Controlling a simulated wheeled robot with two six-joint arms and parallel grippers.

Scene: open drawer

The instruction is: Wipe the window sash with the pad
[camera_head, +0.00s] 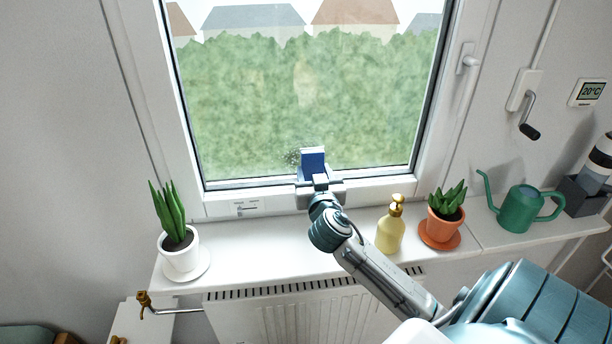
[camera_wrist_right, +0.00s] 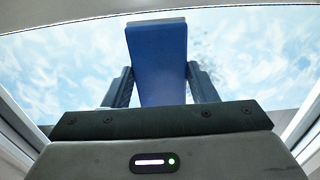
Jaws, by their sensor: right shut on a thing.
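My right gripper (camera_head: 316,178) is shut on a blue pad (camera_head: 312,162) in front of the lower middle of the window pane. In the right wrist view the pad (camera_wrist_right: 158,60) stands between the two dark fingers (camera_wrist_right: 158,88), with its far end toward the glass. I cannot tell whether it touches the glass. Dark specks of dirt (camera_head: 292,158) show on the glass just left of the pad, and faint specks show beside it in the wrist view. The white window sash (camera_head: 433,120) frames the pane, with its handle (camera_head: 467,62) on the right. My left gripper is not in view.
The sill (camera_head: 225,262) holds a white potted plant (camera_head: 180,250) at left. Right of my arm stand a yellow soap bottle (camera_head: 390,232), a terracotta potted plant (camera_head: 444,222) and a green watering can (camera_head: 520,208). A radiator (camera_head: 275,318) is below.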

